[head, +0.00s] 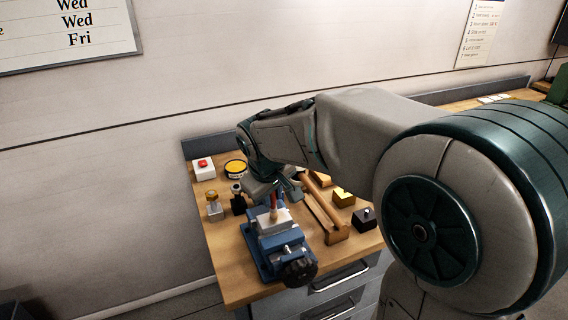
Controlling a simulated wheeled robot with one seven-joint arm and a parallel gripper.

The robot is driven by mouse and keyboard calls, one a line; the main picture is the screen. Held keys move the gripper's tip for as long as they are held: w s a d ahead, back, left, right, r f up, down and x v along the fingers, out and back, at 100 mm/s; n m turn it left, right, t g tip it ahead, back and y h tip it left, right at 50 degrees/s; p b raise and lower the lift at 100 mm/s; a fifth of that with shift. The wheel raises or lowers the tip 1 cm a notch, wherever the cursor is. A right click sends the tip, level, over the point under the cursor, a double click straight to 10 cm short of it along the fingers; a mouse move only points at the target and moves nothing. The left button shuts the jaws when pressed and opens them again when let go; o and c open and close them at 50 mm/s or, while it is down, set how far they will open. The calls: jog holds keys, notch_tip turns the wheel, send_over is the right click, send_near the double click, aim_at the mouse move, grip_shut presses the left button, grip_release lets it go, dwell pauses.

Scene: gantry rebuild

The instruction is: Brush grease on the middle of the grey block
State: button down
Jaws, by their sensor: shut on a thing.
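My gripper (274,193) points down over the near part of the bench and is shut on a thin reddish brush (273,213). Only a short part of the brush shows below the fingers. The grey block (267,223) sits on top of a blue vise (280,243) with a dark knob at its front. The brush's lower end is at or just above the block's top; I cannot tell whether they touch. My gripper and arm hide part of the bench behind. Any grease on the block is too small to make out.
A round yellow-topped tin (235,168) and a white box with a red button (203,169) stand at the back left. A small amber-topped piece (213,206) is left of the vise. A wooden rack (326,218), yellow blocks (343,197) and a dark block (364,219) are to the right.

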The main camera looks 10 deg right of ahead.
jog(key=shift+s+a, duration=0.15)
jog(key=shift+a, duration=0.35)
jog(key=w+d+r+p, duration=0.1)
jog(key=d+r+p, duration=0.3)
jog(key=r, duration=0.4)
jog(key=shift+w+d+p, duration=0.15)
jog(key=shift+p, duration=0.5)
